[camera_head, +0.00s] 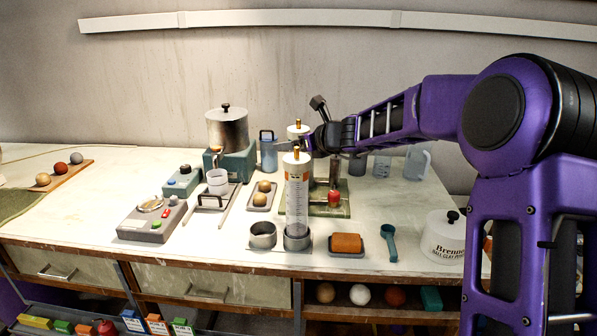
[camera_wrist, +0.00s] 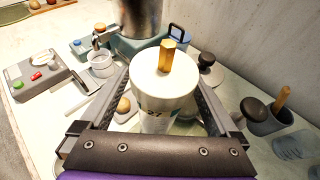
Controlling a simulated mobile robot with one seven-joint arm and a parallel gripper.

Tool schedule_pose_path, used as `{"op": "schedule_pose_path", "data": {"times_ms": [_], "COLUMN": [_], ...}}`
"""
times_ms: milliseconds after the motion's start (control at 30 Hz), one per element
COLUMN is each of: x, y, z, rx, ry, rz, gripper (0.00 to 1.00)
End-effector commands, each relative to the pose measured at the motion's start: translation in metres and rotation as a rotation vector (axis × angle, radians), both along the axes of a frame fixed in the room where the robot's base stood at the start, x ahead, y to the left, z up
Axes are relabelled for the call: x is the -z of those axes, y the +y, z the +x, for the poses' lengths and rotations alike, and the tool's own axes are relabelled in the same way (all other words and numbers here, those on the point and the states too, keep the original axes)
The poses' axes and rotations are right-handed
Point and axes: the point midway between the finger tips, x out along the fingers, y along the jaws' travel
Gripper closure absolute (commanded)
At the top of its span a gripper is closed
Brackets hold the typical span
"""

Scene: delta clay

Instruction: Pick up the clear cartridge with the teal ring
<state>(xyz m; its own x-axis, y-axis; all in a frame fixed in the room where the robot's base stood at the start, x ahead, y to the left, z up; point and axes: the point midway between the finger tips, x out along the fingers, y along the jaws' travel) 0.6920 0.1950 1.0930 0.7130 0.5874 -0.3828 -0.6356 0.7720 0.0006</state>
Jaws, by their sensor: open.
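A cartridge with a white cap and brass tip stands upright at the back in the head view (camera_head: 298,130). It also shows in the wrist view (camera_wrist: 163,88), with dark teal marks on its label; its lower part is hidden. My gripper (camera_head: 312,144) is at this back cartridge. In the wrist view its open jaws (camera_wrist: 163,80) stand on either side of the cartridge, below the cap; I cannot tell whether they touch it. A second clear cartridge (camera_head: 297,205) with an orange ring stands upright in front, in a metal cup.
A steel pot (camera_head: 227,130) on a green base stands left of the back cartridge. A small tray with clay balls (camera_head: 262,195), a red-topped item (camera_head: 334,198) and an orange block (camera_head: 347,243) are nearby.

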Motion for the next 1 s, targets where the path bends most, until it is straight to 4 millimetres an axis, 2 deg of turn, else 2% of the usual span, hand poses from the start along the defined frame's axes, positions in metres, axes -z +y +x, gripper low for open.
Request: {"op": "schedule_pose_path", "data": {"times_ms": [133,400,900,933,1000], "x": [0.0056,0.0058,0.0057,0.0057,0.0057], "y": [0.0078,0.0084,0.0084,0.0084,0.0084], "z": [0.0104,0.0119,0.0116,0.0116,0.0116], "rx": [0.001,0.002,0.002,0.002,0.002], "ry": [0.001,0.000,0.000,0.000,0.000], "rz": [0.000,-0.001,-0.001,-0.001,-0.001], "gripper": [0.04,0.06,0.96,1.00,1.00]}}
